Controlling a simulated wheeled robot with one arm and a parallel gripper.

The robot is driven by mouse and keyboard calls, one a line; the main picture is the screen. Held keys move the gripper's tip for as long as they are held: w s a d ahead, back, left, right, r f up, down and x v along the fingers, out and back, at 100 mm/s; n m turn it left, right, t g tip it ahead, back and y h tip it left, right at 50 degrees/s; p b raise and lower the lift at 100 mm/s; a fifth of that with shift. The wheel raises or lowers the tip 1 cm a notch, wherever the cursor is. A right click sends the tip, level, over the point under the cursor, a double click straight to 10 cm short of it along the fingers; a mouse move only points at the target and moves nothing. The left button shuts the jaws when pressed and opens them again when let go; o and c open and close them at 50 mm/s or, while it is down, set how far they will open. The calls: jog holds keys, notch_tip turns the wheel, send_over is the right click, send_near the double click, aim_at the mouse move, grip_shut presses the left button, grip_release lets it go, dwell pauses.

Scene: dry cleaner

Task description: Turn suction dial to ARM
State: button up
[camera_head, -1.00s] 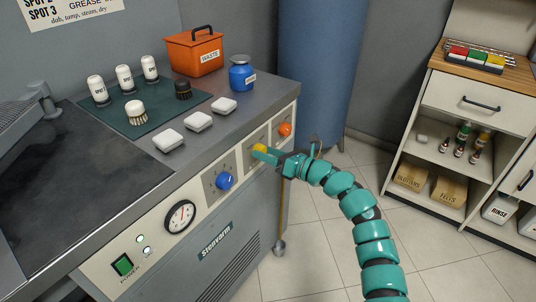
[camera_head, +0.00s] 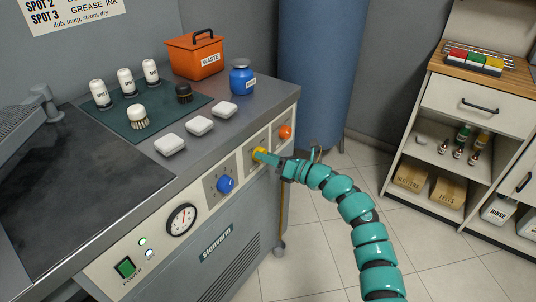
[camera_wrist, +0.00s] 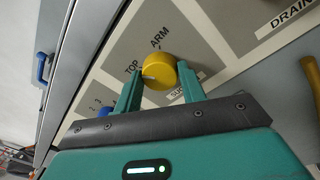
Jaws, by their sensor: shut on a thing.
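The yellow suction dial (camera_head: 259,154) is on the front panel of the machine (camera_head: 190,203), between a blue dial and an orange knob. In the wrist view the yellow dial (camera_wrist: 158,68) has a white mark on its lower left side, facing the TOP label (camera_wrist: 131,68). The ARM label (camera_wrist: 159,38) is above the dial. The suction label (camera_wrist: 183,95) below is partly hidden by a finger. My gripper (camera_head: 264,157) reaches the panel from the right. In the wrist view its fingers (camera_wrist: 160,85) are shut on the dial, one on each side.
A blue dial (camera_head: 225,184), a gauge (camera_head: 181,219) and an orange knob (camera_head: 285,132) share the panel. White blocks (camera_head: 199,126) and an orange waste bin (camera_head: 195,55) stand on top. Open floor (camera_head: 330,235) lies right of the machine.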

jog(key=shift+f+m+t+p, duration=0.1)
jog(key=shift+m+t+p, duration=0.35)
jog(key=shift+m+p, duration=3.85)
jog(key=shift+f+m+t+p, duration=0.1)
jog(key=shift+m+t+p, duration=0.35)
jog(key=shift+m+p, duration=3.8)
jog(key=shift+m, duration=0.25)
jog(key=o, duration=1)
jog(key=shift+s, duration=0.1)
jog(key=b+v, duration=0.2)
jog(key=v, duration=1.5)
jog(key=shift+s+d+r, duration=0.1)
jog(key=shift+d, duration=0.05)
